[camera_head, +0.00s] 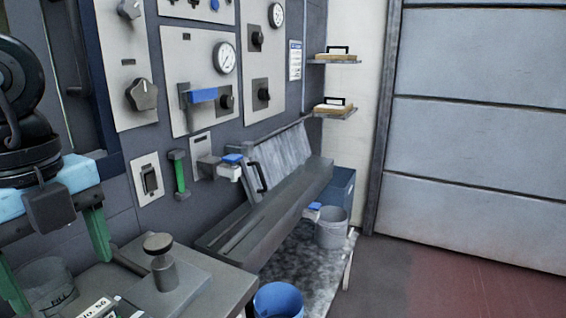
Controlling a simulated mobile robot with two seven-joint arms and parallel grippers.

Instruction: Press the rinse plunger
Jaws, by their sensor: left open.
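The plunger (161,262) is a dark upright post with a round mushroom-shaped knob, standing on a grey block on the bench at the lower left. My left gripper (60,284) comes in from the left, with a light blue band and two green fingers spread apart. It is open, with nothing visible between the fingers. Its nearer-right finger is left of the plunger and appears apart from it. My right gripper is not in view.
A grey bucket (47,272) and a labelled item (97,308) are below my left gripper. A blue bucket (279,301) stands right of the bench. A sloped metal trough (262,215) runs along the panel wall. Red-marked floor at right is clear.

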